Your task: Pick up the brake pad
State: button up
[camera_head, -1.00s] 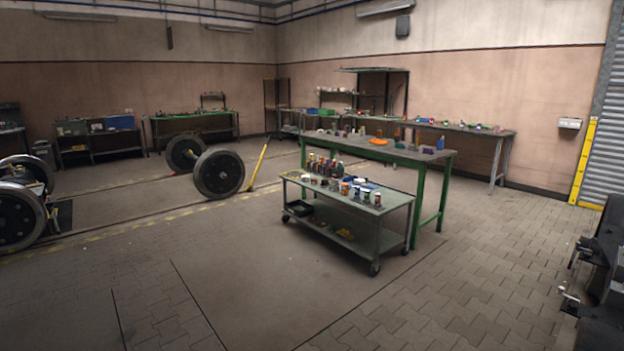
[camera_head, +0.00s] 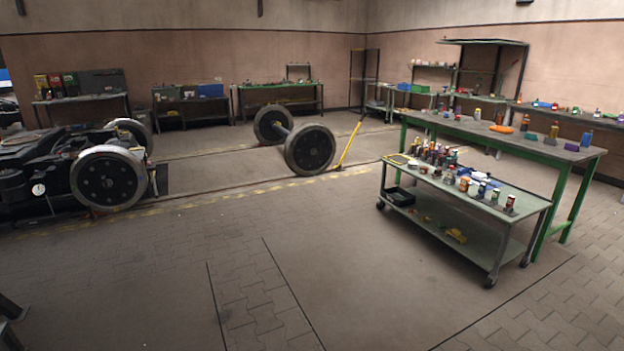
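I cannot make out a brake pad in this view; the small items on the benches and the cart are too small to tell apart. A bogie (camera_head: 40,180) with black-faced wheels stands on the floor at the left. A grey cart (camera_head: 470,189) at the right carries several small cans and bottles on its top and a few items on its lower shelf. My gripper is not in view.
A long green-legged workbench (camera_head: 558,152) stands behind the cart. A loose wheelset (camera_head: 309,150) and a yellow bar (camera_head: 350,143) stand mid-room. Benches line the back wall. The paved floor (camera_head: 300,270) in front is clear.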

aim_at(420, 150)
jog(key=i+z, duration=0.1)
jog(key=i, duration=0.55)
jog(key=i+j+z, duration=0.15)
jog(key=i, duration=0.5)
jog(key=i+z, duration=0.1)
jog(key=i, duration=0.55)
jog(key=i+u, duration=0.1)
jog(key=i, duration=1)
jog(key=i+l+u, duration=0.1)
jog(key=i, duration=2.05)
jog(key=i+u, duration=0.15)
jog(key=i, duration=0.9)
jog(key=i+u, duration=0.2)
jog(key=i, duration=0.55)
jog(key=i+l+u, duration=0.15)
jog(key=i, duration=0.6)
jog(key=i+z, duration=0.3)
jog(key=i+j+z, duration=0.25)
jog(key=i, duration=0.15)
jog(key=i+l+z, duration=0.1)
jog(key=z, duration=0.35)
jog(key=i+z, duration=0.25)
jog(key=z, duration=0.2)
jog(key=i+z, duration=0.2)
jog(key=z, duration=0.2)
jog(key=i+j+z, duration=0.2)
jog(key=z, duration=0.25)
jog(key=i+j+z, duration=0.1)
jog(key=i+z, duration=0.25)
jog(key=k, duration=0.1)
